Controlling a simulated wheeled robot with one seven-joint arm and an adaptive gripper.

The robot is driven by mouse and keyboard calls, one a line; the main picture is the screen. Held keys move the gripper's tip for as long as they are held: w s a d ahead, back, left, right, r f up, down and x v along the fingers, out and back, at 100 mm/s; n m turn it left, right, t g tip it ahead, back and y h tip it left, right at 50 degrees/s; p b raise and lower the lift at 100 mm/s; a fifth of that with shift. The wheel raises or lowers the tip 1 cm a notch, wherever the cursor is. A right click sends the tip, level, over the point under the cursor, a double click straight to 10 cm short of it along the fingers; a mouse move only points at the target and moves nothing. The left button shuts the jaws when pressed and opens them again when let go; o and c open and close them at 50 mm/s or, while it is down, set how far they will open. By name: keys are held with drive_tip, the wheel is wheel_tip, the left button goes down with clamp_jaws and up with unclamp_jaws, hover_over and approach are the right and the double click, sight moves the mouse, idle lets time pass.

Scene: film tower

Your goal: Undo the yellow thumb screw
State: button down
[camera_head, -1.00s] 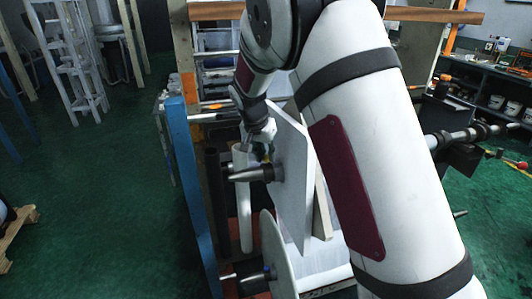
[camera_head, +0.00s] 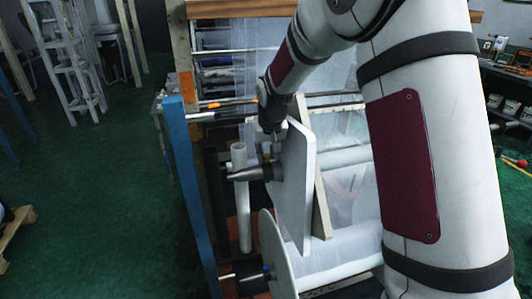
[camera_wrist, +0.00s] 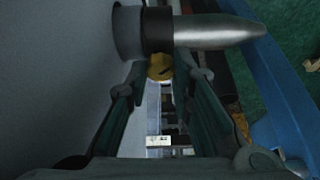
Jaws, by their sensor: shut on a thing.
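The yellow thumb screw (camera_wrist: 159,66) sits between my fingertips in the wrist view, beside the dark collar (camera_wrist: 157,30) at the base of a tapered metal spindle (camera_wrist: 215,31). My gripper (camera_wrist: 159,76) is shut on the screw, one finger on each side of it. In the head view my gripper (camera_head: 270,142) points down at the spindle (camera_head: 245,174), close to the face of the upright white plate (camera_head: 297,190). The screw is too small and too covered to make out clearly there.
A round white disc (camera_head: 275,250) is below, with clear film behind the plate. The green floor (camera_head: 100,220) at left is mostly free.

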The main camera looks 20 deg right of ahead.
idle(0.4)
drive_tip(key=c, duration=1.4)
unclamp_jaws()
drive_tip(key=v, duration=1.2)
